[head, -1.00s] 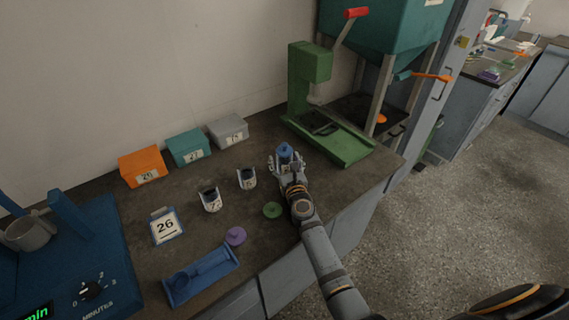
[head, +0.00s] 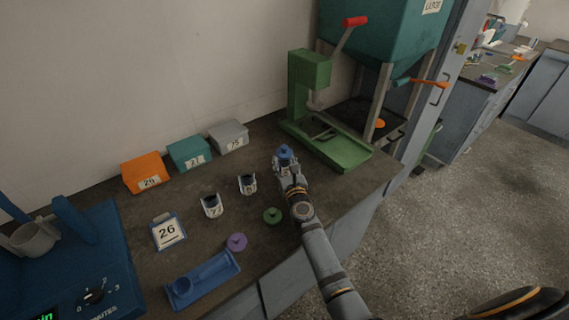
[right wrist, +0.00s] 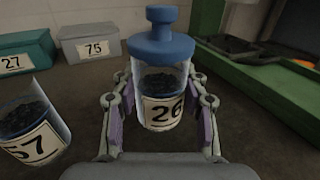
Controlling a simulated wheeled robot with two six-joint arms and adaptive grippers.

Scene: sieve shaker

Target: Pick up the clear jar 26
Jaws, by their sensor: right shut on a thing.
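The clear jar 26 (right wrist: 160,95) has a blue knobbed lid and dark grains inside, with its 26 label facing the right wrist camera. In the head view the jar (head: 285,157) is at the tip of my right arm, near the green press. My right gripper (right wrist: 160,110) is shut on the jar, with one finger on each side of its body. It shows in the head view (head: 287,171), partly hiding the jar. The jar looks upright; whether its base touches the bench is hidden. My left gripper is not in view.
Two other jars (head: 211,206) (head: 247,184) stand left of the gripper. A green lid (head: 272,215), a purple lid (head: 236,242) and a blue tray (head: 203,280) lie in front. A 26 card (head: 168,232) and labelled boxes (head: 189,154) stand left. The green press (head: 335,148) is close right.

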